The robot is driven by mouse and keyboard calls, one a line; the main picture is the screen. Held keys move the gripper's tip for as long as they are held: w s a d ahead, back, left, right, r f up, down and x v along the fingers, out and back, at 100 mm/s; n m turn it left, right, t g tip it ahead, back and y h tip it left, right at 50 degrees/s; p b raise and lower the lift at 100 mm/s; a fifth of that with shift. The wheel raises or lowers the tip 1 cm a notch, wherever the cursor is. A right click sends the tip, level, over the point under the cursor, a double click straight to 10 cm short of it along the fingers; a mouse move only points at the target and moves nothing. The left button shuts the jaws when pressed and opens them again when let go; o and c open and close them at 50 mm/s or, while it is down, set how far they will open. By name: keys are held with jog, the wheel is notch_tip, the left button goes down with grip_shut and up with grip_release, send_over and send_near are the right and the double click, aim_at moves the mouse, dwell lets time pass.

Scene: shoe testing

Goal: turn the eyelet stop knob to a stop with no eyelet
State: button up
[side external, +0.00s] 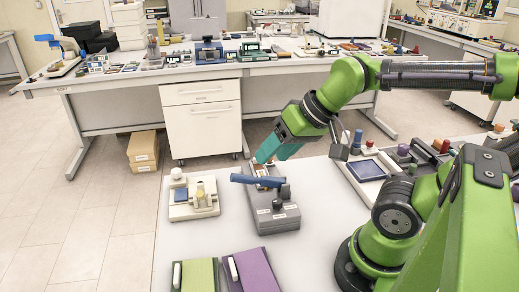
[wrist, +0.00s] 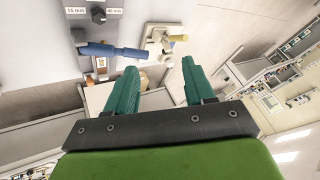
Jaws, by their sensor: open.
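A grey device (side external: 283,222) stands on the white table, with a blue lever (side external: 256,181) across its top and dark knobs beside it. In the wrist view the blue lever (wrist: 113,50) lies left of my fingers. A round dark knob (wrist: 98,15) sits at the top left between labels reading "15 mm" and "40 mm"; the exact way it points is too small to tell. My gripper (side external: 264,160) has teal fingers and is above the far end of the device. In the wrist view my gripper (wrist: 160,68) is open and empty, apart from the knob.
A cream fixture (side external: 193,207) stands left of the device. Green (side external: 198,276) and purple (side external: 250,272) flat items lie at the front, each with a white piece on top. A tray (side external: 364,172) with knobs is to the right. Bare white table (side external: 195,240) lies between.

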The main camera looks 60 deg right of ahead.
aim_at(278, 201)
jog(key=w+d+m+g+h, duration=0.1)
jog(key=d+m+g, duration=0.2)
jog(key=m, duration=0.7)
jog(key=w+d+m+g+h, duration=0.15)
jog(key=m+g, duration=0.25)
jog(key=m, duration=0.7)
jog(key=shift+y, duration=0.25)
jog(key=f, duration=1.7)
jog(key=shift+s+d, duration=0.25)
jog(key=shift+s, duration=0.05)
grip_shut()
